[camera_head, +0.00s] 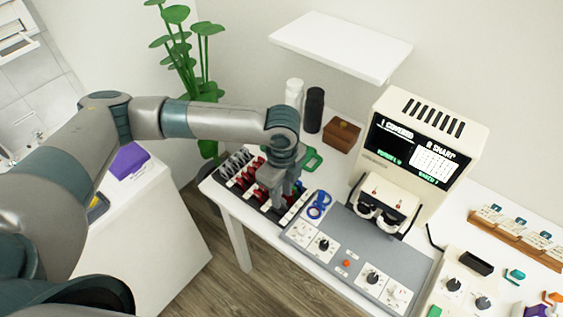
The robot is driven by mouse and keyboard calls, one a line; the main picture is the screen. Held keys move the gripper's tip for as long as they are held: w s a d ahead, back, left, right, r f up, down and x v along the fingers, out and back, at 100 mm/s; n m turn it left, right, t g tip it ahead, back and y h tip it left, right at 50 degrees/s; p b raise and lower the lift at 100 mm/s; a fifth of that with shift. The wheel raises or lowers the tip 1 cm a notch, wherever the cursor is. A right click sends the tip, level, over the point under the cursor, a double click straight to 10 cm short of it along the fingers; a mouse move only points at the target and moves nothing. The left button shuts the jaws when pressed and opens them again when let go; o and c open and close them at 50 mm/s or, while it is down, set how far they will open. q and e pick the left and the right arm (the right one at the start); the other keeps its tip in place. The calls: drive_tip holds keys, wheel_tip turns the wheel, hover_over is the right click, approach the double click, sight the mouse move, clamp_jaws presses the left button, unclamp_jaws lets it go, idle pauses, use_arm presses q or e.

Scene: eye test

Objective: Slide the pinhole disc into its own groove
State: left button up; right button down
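A dark lens tray (228,180) with several rows stands at the left end of the white table. Grey-rimmed, red and blue lens pieces sit in its rows. My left gripper (278,199) points down over the right part of the tray, among the red and blue pieces. Its fingertips are small and partly merge with the pieces, so I cannot tell whether it is open or holds anything. I cannot make out which piece is the pinhole disc, and its groove is hidden or too small to tell. My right gripper is not in view.
A blue ring-handled thing (318,205) lies right of the tray, by a grey control panel (345,262). Behind stand a green-handled thing (312,160), a black cylinder (314,110), a white bottle (295,92), a brown box (341,135) and an eye-test machine (465,130).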

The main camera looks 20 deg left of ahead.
use_arm(q)
wheel_tip(320, 180, up, 16)
drive_tip(key=b, duration=0.2)
drive_tip(key=shift+f+b, duration=0.2)
drive_tip(key=shift+b, duration=0.1)
drive_tip(key=shift+s+f, duration=0.1)
drive_tip(key=shift+s, duration=0.05)
idle(0.7)
